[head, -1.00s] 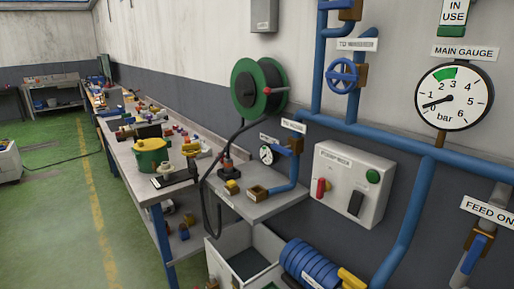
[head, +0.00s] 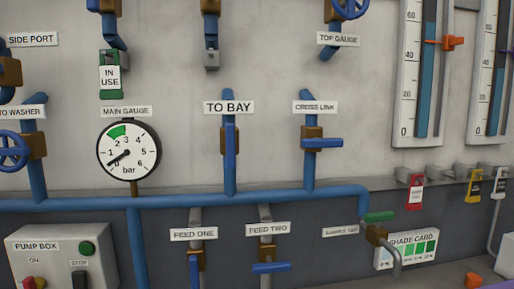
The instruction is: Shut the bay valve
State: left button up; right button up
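In the head view the bay valve (head: 230,140) sits on a vertical blue pipe under a white "TO BAY" sign (head: 229,107). Its body is brown, and its blue lever stands upright, in line with the pipe. The pipe joins the long horizontal blue pipe (head: 270,202) below. Neither of my grippers is in view, and nothing hides the lever.
Right of it, the cross link valve (head: 322,142) has its lever crosswise. Below are the feed one valve (head: 194,268), lever upright, and feed two valve (head: 271,267), lever crosswise. The main gauge (head: 129,150) reads near zero. The pump box (head: 55,262) is lower left.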

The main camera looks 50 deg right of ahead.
aim_at(230, 127)
jog(key=l+z, duration=0.15)
jog(key=z, duration=1.35)
